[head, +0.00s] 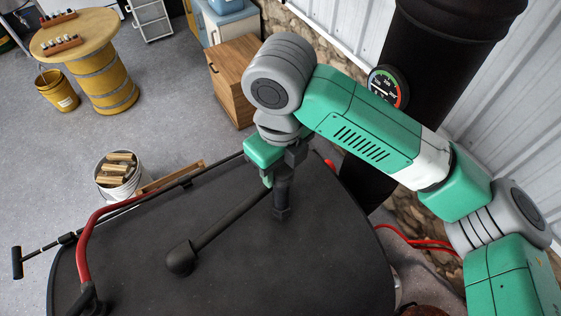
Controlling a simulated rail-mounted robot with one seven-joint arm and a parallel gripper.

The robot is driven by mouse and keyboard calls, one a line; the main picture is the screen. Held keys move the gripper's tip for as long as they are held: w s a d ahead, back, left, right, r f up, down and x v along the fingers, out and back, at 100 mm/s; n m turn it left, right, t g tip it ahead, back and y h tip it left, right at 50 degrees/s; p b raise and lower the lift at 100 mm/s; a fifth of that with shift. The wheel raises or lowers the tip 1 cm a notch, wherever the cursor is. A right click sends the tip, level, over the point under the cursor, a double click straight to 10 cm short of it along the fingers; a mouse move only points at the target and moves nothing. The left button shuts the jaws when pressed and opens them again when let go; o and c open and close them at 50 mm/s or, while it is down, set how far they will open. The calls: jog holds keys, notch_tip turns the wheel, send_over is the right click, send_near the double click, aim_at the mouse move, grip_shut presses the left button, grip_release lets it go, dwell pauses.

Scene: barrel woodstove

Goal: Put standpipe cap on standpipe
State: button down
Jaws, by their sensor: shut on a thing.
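My gripper (283,176), at the end of the green and grey arm, points down over the black stove top. It is shut on a dark piece, apparently the standpipe cap, mostly hidden by the fingers. A dark rod (222,222) with a rounded end (181,259) slants from near the gripper toward the lower left.
The black stove top (290,275) fills the lower middle. A red curved handle (82,248) and a long black rod (125,209) are at its left edge. A black stovepipe (440,60) with a gauge (387,88) rises behind. A bucket of wood (121,180) stands left.

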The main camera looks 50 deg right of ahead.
jog(key=shift+f, duration=0.15)
jog(key=shift+f+b, duration=0.3)
jog(key=shift+b, duration=0.05)
jog(key=shift+f, duration=0.3)
dwell(0.5)
jog(key=c, duration=0.6)
grip_release()
jog(key=shift+c, duration=0.2)
jog(key=shift+o, duration=0.4)
jog(key=shift+o, duration=1.2)
